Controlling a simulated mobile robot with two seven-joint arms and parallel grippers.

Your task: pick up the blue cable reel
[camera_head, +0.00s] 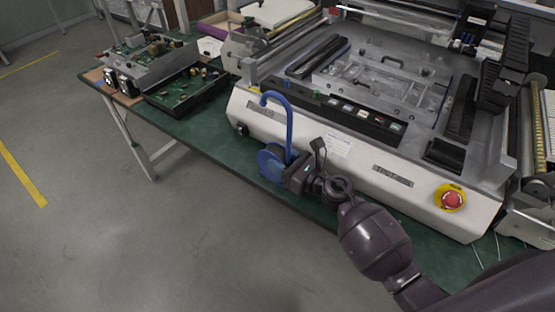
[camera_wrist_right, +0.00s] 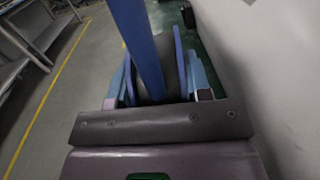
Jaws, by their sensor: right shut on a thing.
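The blue cable reel (camera_head: 270,162) is at the front edge of the green table, against the white front of the large machine. Its blue hooked handle (camera_head: 290,125) stands up in front of the machine's button panel. My right gripper (camera_head: 284,167) is shut on the reel. In the right wrist view the reel (camera_wrist_right: 178,62) sits between the fingers of the gripper (camera_wrist_right: 160,90), with the blue handle running up the picture. Part of the reel is hidden by the gripper. I cannot tell whether the reel touches the table. My left gripper is not in view.
The white machine (camera_head: 340,150) with a red emergency button (camera_head: 452,200) fills the right of the green table (camera_head: 215,130). Trays of circuit boards (camera_head: 188,85) stand at the table's left end. The grey floor (camera_head: 150,240) in front is clear.

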